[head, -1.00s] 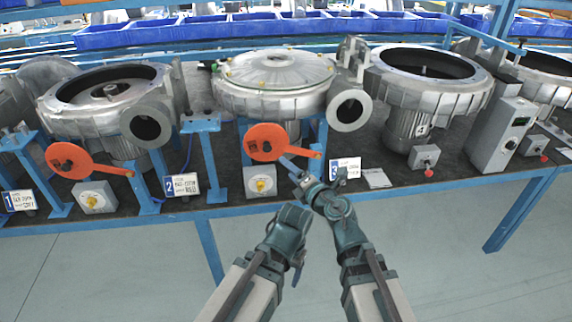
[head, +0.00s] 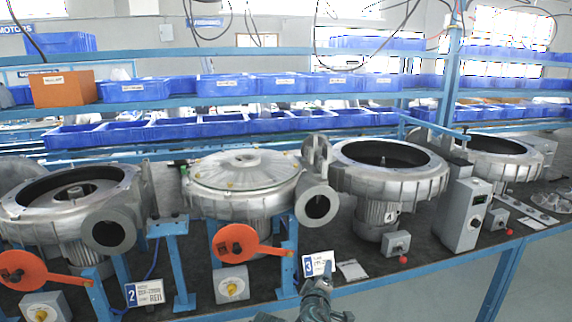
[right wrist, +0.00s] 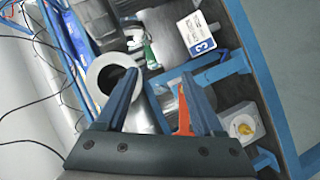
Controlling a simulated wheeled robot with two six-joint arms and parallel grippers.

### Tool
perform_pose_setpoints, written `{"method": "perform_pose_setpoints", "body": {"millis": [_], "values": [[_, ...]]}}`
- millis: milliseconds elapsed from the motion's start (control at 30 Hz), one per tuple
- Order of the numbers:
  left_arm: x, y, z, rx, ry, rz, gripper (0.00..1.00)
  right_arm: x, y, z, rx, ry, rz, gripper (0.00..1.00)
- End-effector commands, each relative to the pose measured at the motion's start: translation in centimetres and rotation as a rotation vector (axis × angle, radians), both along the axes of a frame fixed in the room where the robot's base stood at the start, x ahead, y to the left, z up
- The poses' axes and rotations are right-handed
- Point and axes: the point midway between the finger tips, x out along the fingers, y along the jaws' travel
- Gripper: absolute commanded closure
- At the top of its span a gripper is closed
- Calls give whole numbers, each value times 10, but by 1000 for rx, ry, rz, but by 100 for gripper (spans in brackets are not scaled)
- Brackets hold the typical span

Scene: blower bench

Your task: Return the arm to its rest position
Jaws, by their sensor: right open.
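My right gripper (head: 318,284) shows at the bottom of the head view, in front of the sign marked 3. In the right wrist view its two fingers (right wrist: 160,76) are apart with nothing held between them. Behind them are a round blower outlet, an orange lever (right wrist: 184,112) and blue stand bars.
A bench (head: 405,274) carries a row of metal blowers, among them a covered one (head: 245,187) and an open one (head: 388,180). An orange lever (head: 243,245), sign 3 (head: 317,265) and a grey control box (head: 466,214) stand near its front. Blue bins (head: 240,85) line shelves behind.

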Motion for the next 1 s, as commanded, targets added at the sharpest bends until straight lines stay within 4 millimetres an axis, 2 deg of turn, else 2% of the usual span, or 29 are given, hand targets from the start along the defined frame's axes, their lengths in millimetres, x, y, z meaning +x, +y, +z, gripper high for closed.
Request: {"method": "perform_pose_setpoints", "body": {"millis": [33, 133, 200, 300, 400, 500, 600, 700, 1000], "values": [[0, 0, 0, 0, 0, 0, 29, -13, -10, -22, 82, 87, -89, 31], [0, 0, 0, 0, 0, 0, 29, -49, -20, -70, 237, 294, -256, 31], [0, 0, 0, 0, 0, 0, 29, -80, -17, -101, 330, 454, -352, 31], [0, 0, 0, 0, 0, 0, 29, -127, -4, -133, 432, 678, -451, 31], [0, 0, 0, 0, 0, 0, 29, -169, 13, -150, 496, 871, -511, 31], [0, 0, 0, 0, 0, 0, 29, -200, 27, -157, 531, 1012, -545, 31], [0, 0, 0, 0, 0, 0, 29, -217, 35, -159, 547, 1096, -559, 31], [0, 0, 0, 0, 0, 0, 29, -224, 38, -159, 553, 1129, -563, 31], [0, 0, 0, 0, 0, 0, 29, -225, 38, -159, 554, 1130, -564, 31]]}}
